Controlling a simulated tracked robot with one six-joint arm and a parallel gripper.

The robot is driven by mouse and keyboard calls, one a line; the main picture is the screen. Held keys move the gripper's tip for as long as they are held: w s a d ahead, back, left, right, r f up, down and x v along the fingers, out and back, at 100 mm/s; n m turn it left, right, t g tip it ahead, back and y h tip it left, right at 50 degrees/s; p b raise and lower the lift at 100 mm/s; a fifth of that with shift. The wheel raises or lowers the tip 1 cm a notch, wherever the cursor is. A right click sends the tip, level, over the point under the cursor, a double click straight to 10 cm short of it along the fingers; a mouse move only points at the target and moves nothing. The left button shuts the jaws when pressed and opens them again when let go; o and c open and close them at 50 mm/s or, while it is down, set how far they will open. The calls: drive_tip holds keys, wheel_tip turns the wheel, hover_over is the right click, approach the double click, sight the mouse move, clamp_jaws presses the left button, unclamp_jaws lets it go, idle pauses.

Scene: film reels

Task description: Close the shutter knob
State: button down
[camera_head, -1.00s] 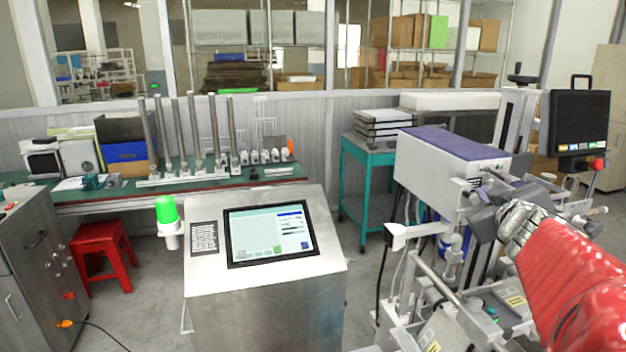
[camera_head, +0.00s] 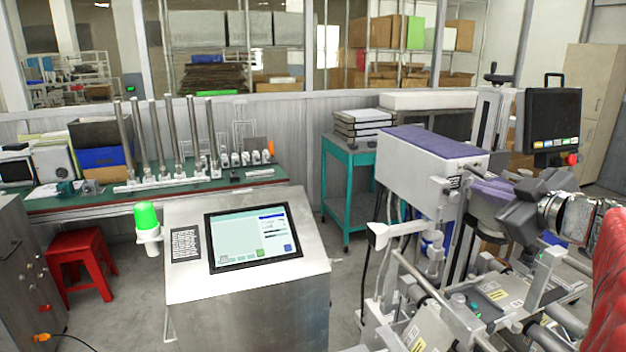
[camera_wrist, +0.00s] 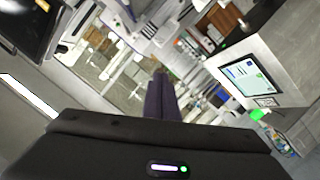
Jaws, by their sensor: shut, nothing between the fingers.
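My gripper (camera_head: 497,196) is at the right of the head view, dark grey, on the end of my red-covered arm. It is shut and holds nothing. It is beside the right end of a white machine housing with a purple top (camera_head: 430,139); I cannot tell whether it touches anything.
A steel console with a touchscreen (camera_head: 252,238) and green lamp (camera_head: 146,215) stands in front. A black monitor (camera_head: 552,118) with a red knob (camera_head: 572,159) is behind my arm. Rails and rollers (camera_head: 440,300) lie below it. A red stool (camera_head: 80,258) is at left.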

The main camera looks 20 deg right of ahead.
hover_over(455, 197)
drive_tip(key=s+a, duration=0.2)
drive_tip(key=a, duration=0.2)
wheel_tip(455, 197, down, 2)
drive_tip(key=d+f, duration=0.2)
drive_tip(key=f, duration=0.1)
drive_tip(key=shift+s+d+f, duration=0.1)
drive_tip(key=shift+d+f, duration=0.05)
drive_tip(key=shift+d, duration=0.25)
drive_tip(key=shift+f, duration=0.1)
